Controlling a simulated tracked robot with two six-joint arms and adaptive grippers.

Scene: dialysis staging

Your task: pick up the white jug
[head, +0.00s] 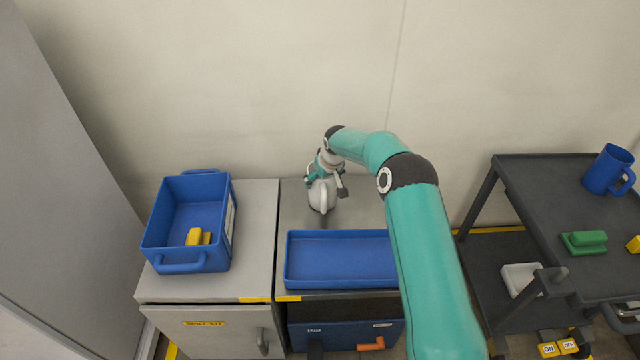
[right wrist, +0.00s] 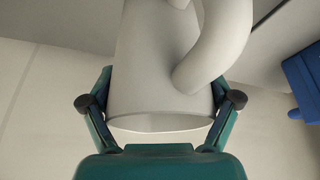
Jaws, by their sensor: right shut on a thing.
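The white jug (head: 322,195) stands at the back of the grey cabinet top, behind the blue tray. My right gripper (head: 325,178) reaches down over it from the right, and the gripper and wrist hide part of the jug. In the right wrist view the jug (right wrist: 150,65) fills the middle, with its curved handle (right wrist: 222,45) on the right. The fingers of my right gripper (right wrist: 160,115) are on either side of the jug near its rim, shut on it. I cannot tell whether its base touches the surface. My left gripper is not in view.
An empty blue tray (head: 340,278) lies in front of the jug. A blue bin (head: 160,228) holding a yellow block (head: 198,237) stands at left. A dark cart (head: 530,175) at right carries a blue jug (head: 606,170) and a green block (head: 584,240). The wall is close behind.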

